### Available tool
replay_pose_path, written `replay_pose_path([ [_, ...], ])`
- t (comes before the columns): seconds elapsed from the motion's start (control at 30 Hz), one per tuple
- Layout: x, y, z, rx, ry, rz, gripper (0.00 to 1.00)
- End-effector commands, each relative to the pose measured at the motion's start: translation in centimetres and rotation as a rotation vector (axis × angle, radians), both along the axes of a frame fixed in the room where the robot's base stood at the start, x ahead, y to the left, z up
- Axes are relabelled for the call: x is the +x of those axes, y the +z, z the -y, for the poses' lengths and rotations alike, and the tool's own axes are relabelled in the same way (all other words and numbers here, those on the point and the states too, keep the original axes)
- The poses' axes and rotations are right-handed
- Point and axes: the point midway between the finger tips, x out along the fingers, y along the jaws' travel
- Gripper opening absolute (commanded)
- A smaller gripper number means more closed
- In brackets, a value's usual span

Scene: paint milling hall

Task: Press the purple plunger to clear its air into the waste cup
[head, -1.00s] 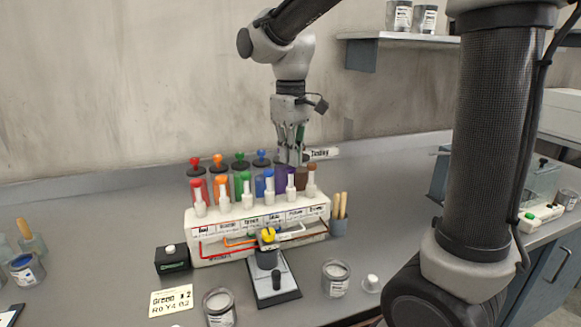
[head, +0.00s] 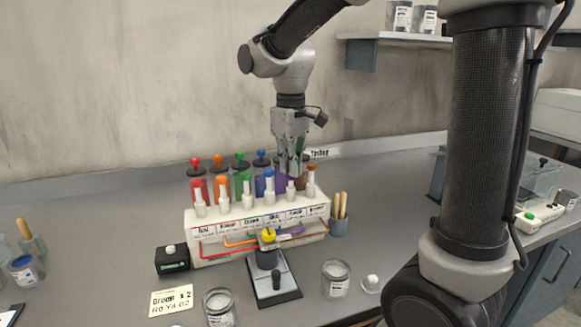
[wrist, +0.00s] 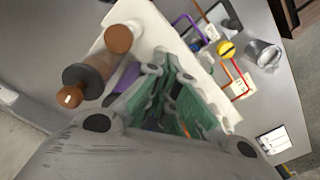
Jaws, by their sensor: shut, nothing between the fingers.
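My gripper (head: 291,170) points down, fingers together and empty, over the purple station near the right end of the white rack (head: 258,222). The purple plunger is hidden behind or under my fingers; some purple body (head: 283,182) shows beside them. It also shows in the wrist view (wrist: 117,104), left of my gripper. The purple outlet line (head: 293,231) on the rack front is filled with purple and leads to a dark stand with a yellow top (head: 268,236). I cannot tell which vessel is the waste cup; open grey jars (head: 336,277) (head: 219,306) stand in front.
Red, orange, green and blue plungers (head: 217,160) stand in the rack left of my gripper. The brown plunger (wrist: 72,97) is close on the other side. A pot of wooden sticks (head: 339,226) stands at the rack's right end.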

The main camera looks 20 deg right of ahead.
Motion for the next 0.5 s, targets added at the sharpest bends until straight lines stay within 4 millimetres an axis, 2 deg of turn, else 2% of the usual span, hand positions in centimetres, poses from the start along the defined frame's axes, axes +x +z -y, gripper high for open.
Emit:
replay_pose_path([
  [0.5,0.0,3.6,0.0,0.000,0.000,0.000,0.00],
])
